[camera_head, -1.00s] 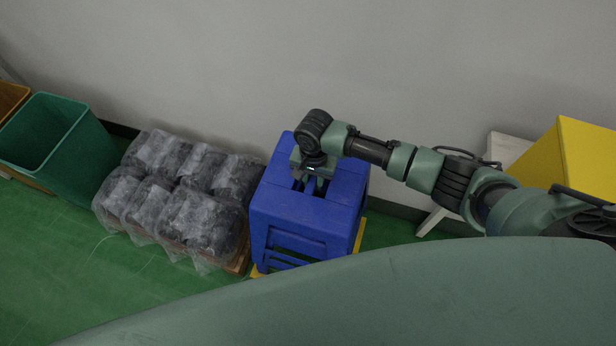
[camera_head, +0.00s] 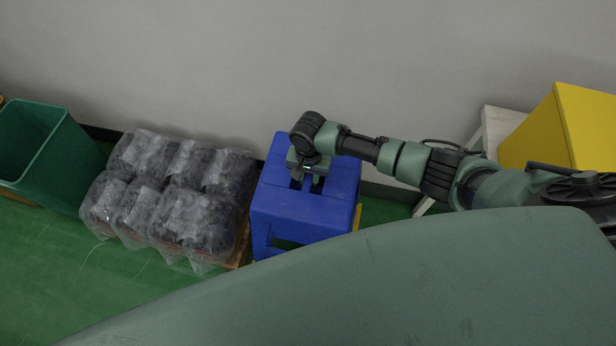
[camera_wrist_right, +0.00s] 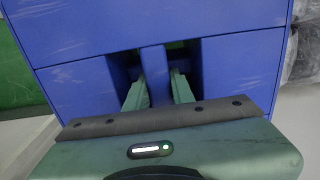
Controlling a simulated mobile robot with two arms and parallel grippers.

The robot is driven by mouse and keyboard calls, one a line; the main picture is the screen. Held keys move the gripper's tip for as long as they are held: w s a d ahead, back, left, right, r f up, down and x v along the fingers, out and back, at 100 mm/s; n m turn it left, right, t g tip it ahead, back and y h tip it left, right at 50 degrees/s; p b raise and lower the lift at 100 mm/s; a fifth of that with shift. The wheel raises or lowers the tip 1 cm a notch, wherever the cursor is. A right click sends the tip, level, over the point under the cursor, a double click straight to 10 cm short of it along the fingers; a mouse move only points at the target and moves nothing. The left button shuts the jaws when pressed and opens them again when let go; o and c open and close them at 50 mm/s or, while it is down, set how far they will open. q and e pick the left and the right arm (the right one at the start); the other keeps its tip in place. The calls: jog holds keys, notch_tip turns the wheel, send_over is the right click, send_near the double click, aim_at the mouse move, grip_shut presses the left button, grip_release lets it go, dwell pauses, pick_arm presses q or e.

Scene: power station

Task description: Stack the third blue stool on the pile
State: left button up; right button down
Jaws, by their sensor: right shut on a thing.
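A blue stool (camera_head: 300,212) with a square top stands upright in the middle of the head view, against the grey wall. My right gripper (camera_head: 308,183) comes down from above, with its fingers in the slots of the stool's top. In the right wrist view, the two green fingers (camera_wrist_right: 158,92) are closed on the narrow blue bar (camera_wrist_right: 154,62) between the slots. The stool's lower part is hidden by my own green body, so I cannot tell how many stools are below or whether it touches them. My left gripper is not in view.
Plastic-wrapped dark bundles (camera_head: 175,200) lie close to the left of the stool. A green bin (camera_head: 45,150) is farther left. A yellow box (camera_head: 575,130) rests on a pale stand (camera_head: 497,125) at the right. The green floor (camera_head: 50,265) is clear at the lower left.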

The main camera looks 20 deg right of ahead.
jog(key=shift+w+r, duration=0.1)
jog(key=c, duration=1.2)
grip_release()
jog(key=shift+o, duration=0.4)
notch_tip(320, 180, up, 8)
jog(key=shift+f+p, duration=0.1)
jog(key=shift+p, duration=0.6)
